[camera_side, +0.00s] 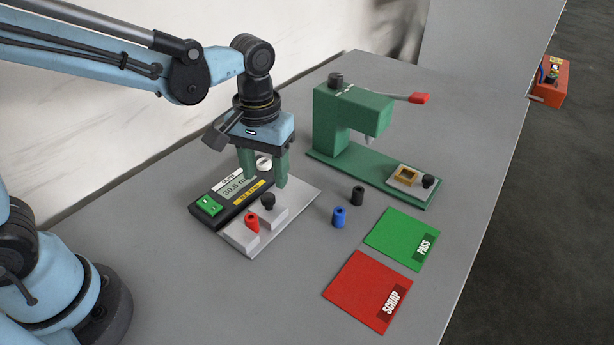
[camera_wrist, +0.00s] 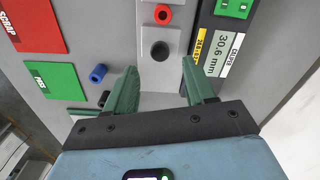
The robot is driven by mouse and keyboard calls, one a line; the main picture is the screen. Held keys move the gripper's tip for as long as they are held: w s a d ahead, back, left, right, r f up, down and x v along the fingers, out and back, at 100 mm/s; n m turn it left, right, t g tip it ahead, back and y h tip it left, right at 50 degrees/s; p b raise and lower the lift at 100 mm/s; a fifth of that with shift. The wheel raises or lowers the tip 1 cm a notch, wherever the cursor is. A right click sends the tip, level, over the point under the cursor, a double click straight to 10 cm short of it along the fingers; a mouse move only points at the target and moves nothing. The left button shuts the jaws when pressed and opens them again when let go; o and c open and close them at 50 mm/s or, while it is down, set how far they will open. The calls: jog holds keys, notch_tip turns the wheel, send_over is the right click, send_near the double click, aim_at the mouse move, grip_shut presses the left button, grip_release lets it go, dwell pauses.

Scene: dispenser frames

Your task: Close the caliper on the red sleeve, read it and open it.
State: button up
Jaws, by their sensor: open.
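The caliper's pale plate (camera_side: 300,205) carries two light blocks. The red sleeve (camera_side: 252,222) stands between them; it also shows in the wrist view (camera_wrist: 162,14). I cannot tell whether the blocks touch it. The sliding block has a black knob (camera_side: 268,201), which in the wrist view (camera_wrist: 160,51) lies just ahead of my fingertips, between their lines. The readout (camera_side: 236,190) shows 30.6 mm, legible in the wrist view (camera_wrist: 222,50). My gripper (camera_side: 264,183) is open and empty, its green fingers pointing down above the caliper plate, on the far side of the knob.
A green press (camera_side: 350,115) with a red-tipped lever stands behind right. A blue sleeve (camera_side: 339,217) and a black sleeve (camera_side: 358,195) stand right of the caliper. A green PASS mat (camera_side: 402,237) and red SCRAP mat (camera_side: 367,290) lie near the table's right edge.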

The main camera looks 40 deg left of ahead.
aim_at(268, 197)
jog(key=shift+f, duration=2.75)
grip_shut()
